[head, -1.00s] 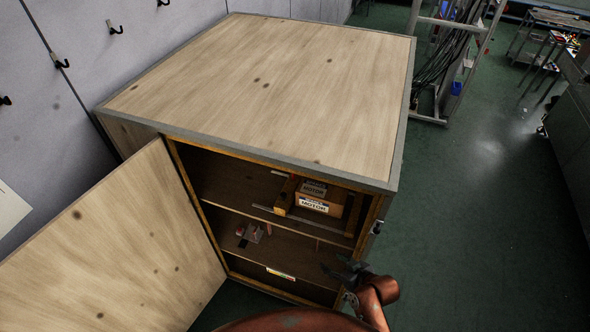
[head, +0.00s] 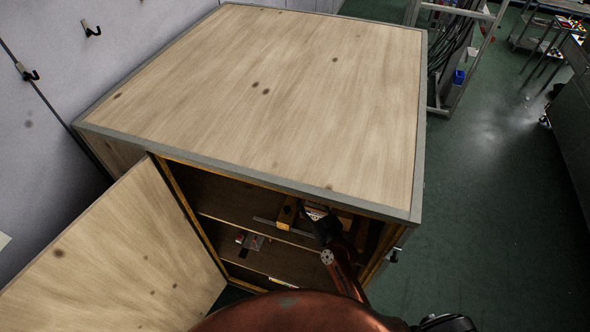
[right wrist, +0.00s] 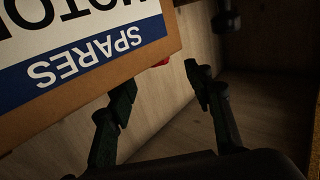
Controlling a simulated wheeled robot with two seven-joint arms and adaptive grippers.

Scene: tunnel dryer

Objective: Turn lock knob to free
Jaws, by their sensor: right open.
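No lock knob can be made out for certain. In the right wrist view a dark rounded fitting (right wrist: 226,20) stands by the wooden wall, and a bit of red (right wrist: 163,62) peeks out at the box's edge; I cannot tell if either is the knob. My right gripper (right wrist: 159,77) is open and empty, its fingers beside the box labelled SPARES MOTOR (right wrist: 100,50). In the head view my right arm reaches into the cabinet, and its dark gripper (head: 322,224) covers most of that box.
The wooden cabinet (head: 270,90) has its door (head: 120,245) swung open to the left. A metal latch (head: 393,256) sits on its right edge. A shelf below holds a small grey and red item (head: 250,241). Green floor (head: 480,210) is clear at right.

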